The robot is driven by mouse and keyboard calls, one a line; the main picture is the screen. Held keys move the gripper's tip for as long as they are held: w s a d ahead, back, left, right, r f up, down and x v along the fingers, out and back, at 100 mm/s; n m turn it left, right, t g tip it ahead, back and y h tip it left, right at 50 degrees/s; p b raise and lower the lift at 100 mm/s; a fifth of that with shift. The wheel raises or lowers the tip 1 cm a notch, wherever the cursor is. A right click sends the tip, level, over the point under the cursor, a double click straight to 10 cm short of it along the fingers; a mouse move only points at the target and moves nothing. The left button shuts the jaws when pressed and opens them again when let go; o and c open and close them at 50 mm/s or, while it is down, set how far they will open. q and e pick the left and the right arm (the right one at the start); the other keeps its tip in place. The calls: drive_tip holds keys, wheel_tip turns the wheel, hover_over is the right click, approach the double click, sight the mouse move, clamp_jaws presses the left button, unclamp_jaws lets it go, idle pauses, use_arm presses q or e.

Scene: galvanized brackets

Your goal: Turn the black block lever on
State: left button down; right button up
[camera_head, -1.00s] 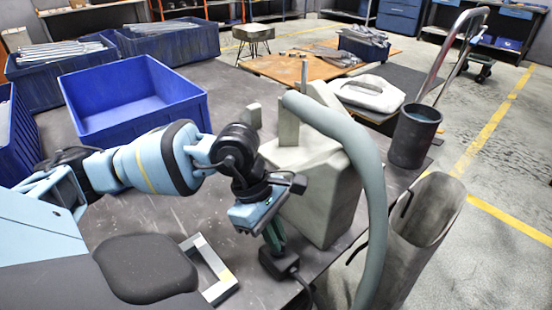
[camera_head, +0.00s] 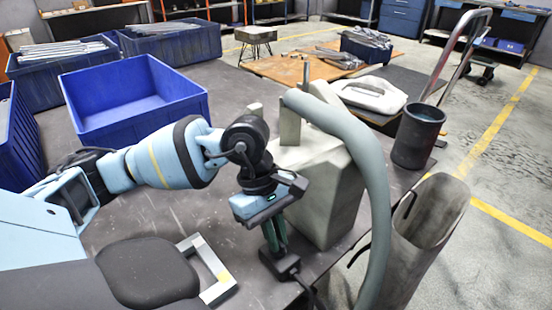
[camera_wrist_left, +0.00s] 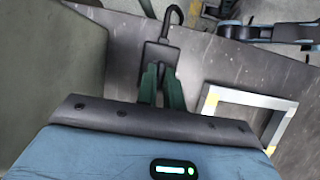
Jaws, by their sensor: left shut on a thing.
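The black block (camera_head: 281,264), with a dark cable, sits on the dark table near its front edge. It also shows in the left wrist view (camera_wrist_left: 161,54), with the cable curling from its far end. My left gripper (camera_head: 275,248) comes down on the block from above. Its green fingers (camera_wrist_left: 160,88) are close together at the block's near end, shut on its lever. The lever itself is hidden between the fingertips, so its position cannot be told. My right gripper is in neither current view.
A pale grey machine body (camera_head: 330,190) with a thick grey hose (camera_head: 372,190) stands close right of the gripper. A metal frame (camera_head: 212,275) lies left of the block. An empty blue bin (camera_head: 135,128) stands farther back. A dark cup (camera_head: 418,137) is at the right.

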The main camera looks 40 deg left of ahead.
use_arm(q)
drive_tip(key=c, duration=1.5)
unclamp_jaws()
drive_tip(key=v, duration=0.7)
drive_tip(key=shift+a+r+p, duration=0.15)
drive_tip(key=shift+r+p, duration=0.25)
